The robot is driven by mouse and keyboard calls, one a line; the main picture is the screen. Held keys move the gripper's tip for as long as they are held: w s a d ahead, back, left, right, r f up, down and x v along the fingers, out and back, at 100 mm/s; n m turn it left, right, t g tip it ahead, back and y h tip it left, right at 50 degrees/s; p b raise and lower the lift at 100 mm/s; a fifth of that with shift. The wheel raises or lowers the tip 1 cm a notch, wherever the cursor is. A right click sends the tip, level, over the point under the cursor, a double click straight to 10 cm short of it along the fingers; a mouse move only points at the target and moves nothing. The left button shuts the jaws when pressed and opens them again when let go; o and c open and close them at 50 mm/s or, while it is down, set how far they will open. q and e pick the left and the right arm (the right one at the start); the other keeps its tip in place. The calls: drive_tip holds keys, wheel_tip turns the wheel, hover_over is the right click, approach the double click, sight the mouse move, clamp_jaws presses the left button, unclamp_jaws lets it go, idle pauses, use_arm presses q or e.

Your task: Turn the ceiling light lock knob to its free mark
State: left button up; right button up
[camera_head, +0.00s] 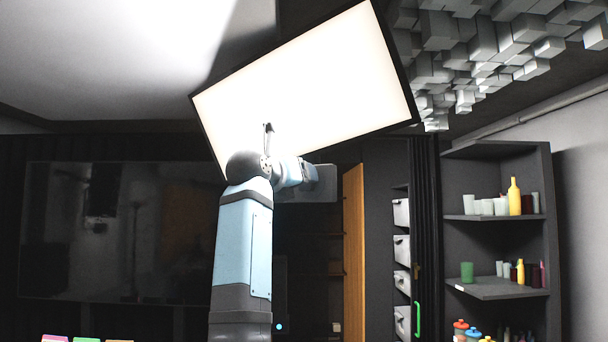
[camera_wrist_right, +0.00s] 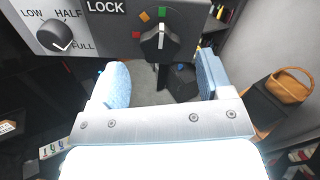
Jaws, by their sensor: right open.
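In the right wrist view, the black lock knob (camera_wrist_right: 158,43) sits on a grey panel (camera_wrist_right: 107,24) under the word LOCK. Red, orange and green marks run around its upper left side. Its white pointer line points up, at or close to the green mark (camera_wrist_right: 162,13). My right gripper (camera_wrist_right: 161,66) is open and empty, its two blue fingers spread below the knob, one to each side and apart from it. The bright ceiling light panel (camera_head: 310,80) hangs tilted in the head view. The lock knob cannot be made out there. My left gripper is out of view.
A second knob (camera_wrist_right: 55,35) with LOW, HALF and FULL labels is left of the lock knob. In the head view, shelves (camera_head: 495,218) with bottles and cups stand at the right, and a dark screen (camera_head: 110,235) at the left. A basket (camera_wrist_right: 289,86) shows in the wrist view.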

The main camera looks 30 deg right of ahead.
drive_tip(key=shift+p+x, duration=0.55)
drive_tip(key=shift+x, duration=1.8)
